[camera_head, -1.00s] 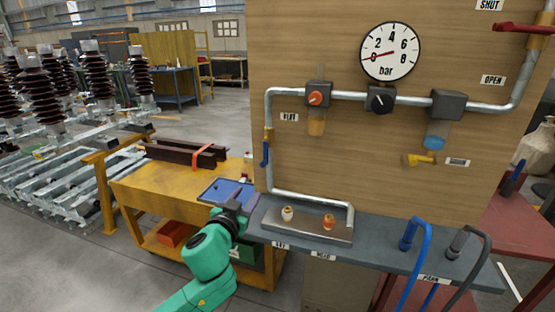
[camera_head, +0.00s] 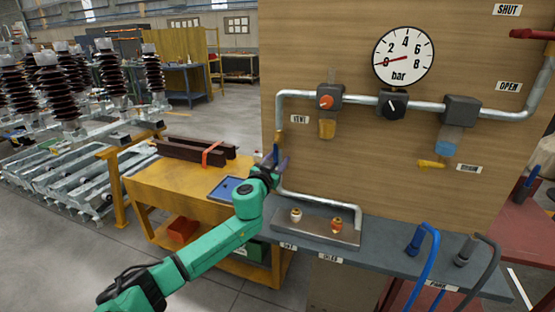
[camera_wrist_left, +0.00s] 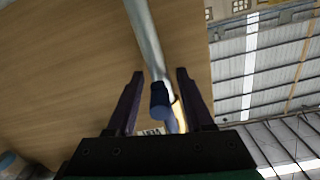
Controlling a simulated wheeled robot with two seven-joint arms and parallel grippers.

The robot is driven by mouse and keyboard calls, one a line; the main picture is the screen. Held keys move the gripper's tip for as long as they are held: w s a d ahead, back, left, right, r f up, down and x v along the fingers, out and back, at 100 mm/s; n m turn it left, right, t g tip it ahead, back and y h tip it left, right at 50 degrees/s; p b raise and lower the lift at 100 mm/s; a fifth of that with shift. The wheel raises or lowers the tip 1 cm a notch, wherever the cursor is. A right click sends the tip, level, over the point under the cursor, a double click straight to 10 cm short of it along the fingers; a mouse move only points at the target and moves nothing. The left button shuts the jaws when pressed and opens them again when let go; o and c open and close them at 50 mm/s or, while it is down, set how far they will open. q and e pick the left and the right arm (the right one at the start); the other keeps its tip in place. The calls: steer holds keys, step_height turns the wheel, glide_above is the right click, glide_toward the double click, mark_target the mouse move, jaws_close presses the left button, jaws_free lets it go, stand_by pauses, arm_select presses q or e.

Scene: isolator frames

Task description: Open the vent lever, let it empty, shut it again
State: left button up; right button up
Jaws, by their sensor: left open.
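The vent lever (camera_head: 277,152) is a small blue handle on the left pipe, below the VENT label (camera_head: 299,119). It hangs down along the pipe. My left gripper (camera_head: 279,169) is at the lever, its dark purple fingers open. In the left wrist view, the blue lever (camera_wrist_left: 160,99) lies between the two open fingers (camera_wrist_left: 157,98), apparently without either pressing on it. The pressure gauge (camera_head: 403,56) has its red needle close to 0 bar. My right gripper is not in view.
A grey shelf (camera_head: 385,250) below the board carries a metal plate (camera_head: 318,228) with two small fittings. Blue and grey hoses stand at its right. A yellow cart (camera_head: 165,190) with a blue tray (camera_head: 231,188) is at left. A red lever (camera_head: 530,34) is at the upper right.

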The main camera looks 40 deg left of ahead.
arm_select(q)
jaws_close()
stand_by(1.4)
